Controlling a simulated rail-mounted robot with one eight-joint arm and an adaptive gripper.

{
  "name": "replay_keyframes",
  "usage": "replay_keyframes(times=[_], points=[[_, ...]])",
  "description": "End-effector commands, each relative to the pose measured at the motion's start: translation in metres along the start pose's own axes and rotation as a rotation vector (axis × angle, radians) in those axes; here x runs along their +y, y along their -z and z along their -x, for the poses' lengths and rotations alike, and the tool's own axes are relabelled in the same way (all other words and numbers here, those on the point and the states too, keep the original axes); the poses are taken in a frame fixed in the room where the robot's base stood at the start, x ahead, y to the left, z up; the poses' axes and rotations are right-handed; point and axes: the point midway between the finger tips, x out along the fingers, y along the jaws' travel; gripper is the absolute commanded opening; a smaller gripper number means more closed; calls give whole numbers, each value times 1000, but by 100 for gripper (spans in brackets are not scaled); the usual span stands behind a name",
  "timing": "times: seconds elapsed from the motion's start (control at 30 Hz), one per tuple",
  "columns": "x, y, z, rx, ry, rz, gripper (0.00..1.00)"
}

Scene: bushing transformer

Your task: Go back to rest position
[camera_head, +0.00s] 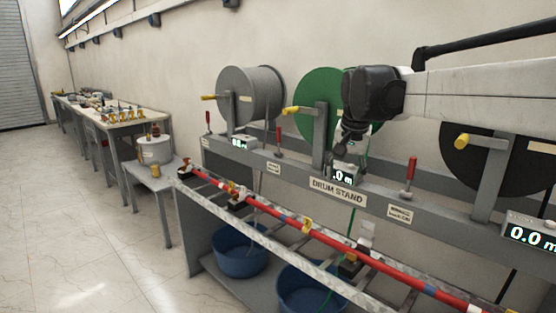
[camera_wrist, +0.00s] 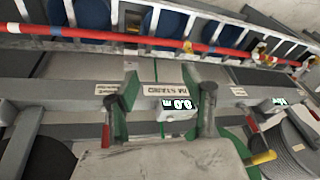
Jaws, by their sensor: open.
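My gripper (camera_head: 350,143) hangs at the end of my arm in the head view, in front of the green drum (camera_head: 314,88) and just above the middle meter display (camera_head: 343,174). It is small and dark there. In the wrist view my gripper (camera_wrist: 163,105) shows two dark fingers spread apart, with nothing between them in their grip. The middle display (camera_wrist: 178,107), reading 0.0 m, shows beyond the fingers. The drum stand (camera_head: 290,175) runs across below my arm. Any contact between the fingers and the stand cannot be told.
A grey drum (camera_head: 250,92) and a black drum (camera_head: 500,150) flank the green one. Red-handled levers (camera_head: 411,172) stick up from the stand. A red bar (camera_head: 330,240) runs along the front, above blue tubs (camera_head: 240,252). A workbench (camera_head: 120,120) stands at left; the floor (camera_head: 75,230) is clear.

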Motion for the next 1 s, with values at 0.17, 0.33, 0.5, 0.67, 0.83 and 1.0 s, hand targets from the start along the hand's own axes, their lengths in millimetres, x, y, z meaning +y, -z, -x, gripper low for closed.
replay_keyframes(times=[0.17,0.33,0.5,0.67,0.83,1.0], points=[[26,-47,17,45,15,56,44],[50,-93,26,89,27,112,44],[74,-140,27,134,36,167,44],[97,-187,21,176,42,220,44],[120,-235,8,223,45,276,44],[140,-279,-10,266,45,327,44]])
